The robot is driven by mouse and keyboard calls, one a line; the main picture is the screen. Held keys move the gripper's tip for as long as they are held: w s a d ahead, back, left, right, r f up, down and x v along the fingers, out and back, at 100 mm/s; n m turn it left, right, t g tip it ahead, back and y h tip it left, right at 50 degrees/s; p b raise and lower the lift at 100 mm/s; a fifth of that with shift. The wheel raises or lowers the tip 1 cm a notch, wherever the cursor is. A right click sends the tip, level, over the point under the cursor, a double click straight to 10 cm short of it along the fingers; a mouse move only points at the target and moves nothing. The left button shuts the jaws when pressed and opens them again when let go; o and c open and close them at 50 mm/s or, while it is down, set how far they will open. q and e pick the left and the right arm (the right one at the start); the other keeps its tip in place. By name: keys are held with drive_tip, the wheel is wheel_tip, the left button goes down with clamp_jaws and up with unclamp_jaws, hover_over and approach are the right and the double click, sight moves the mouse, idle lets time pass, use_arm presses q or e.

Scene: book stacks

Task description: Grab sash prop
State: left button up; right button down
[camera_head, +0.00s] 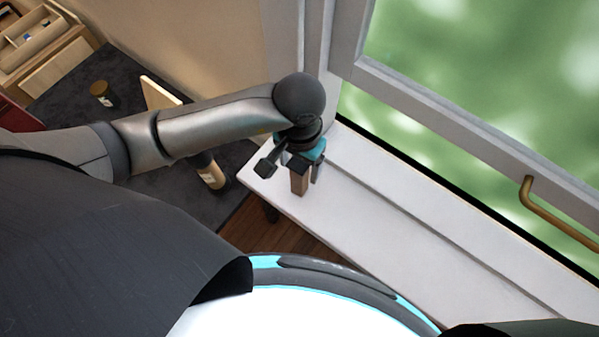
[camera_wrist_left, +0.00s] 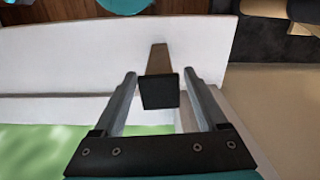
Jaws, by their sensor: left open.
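The sash prop (camera_head: 299,182) is a short wooden block with a dark top, standing on the white window sill near its left end. In the left wrist view the sash prop (camera_wrist_left: 159,59) shows its black top toward the camera. My left gripper (camera_head: 292,168) is over it, partly hiding its upper end. In the wrist view the left gripper (camera_wrist_left: 160,75) is open, one finger on each side of the prop, with visible gaps. Whether the fingers reach down past the top is hard to tell. My right gripper is not in view.
The white sill (camera_head: 400,245) is clear to the right of the prop. An open window sash (camera_head: 440,108) with a brass handle (camera_head: 552,215) stands above it.

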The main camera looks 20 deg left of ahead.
use_arm(q)
drive_tip(key=shift+f, duration=1.05)
clamp_jaws()
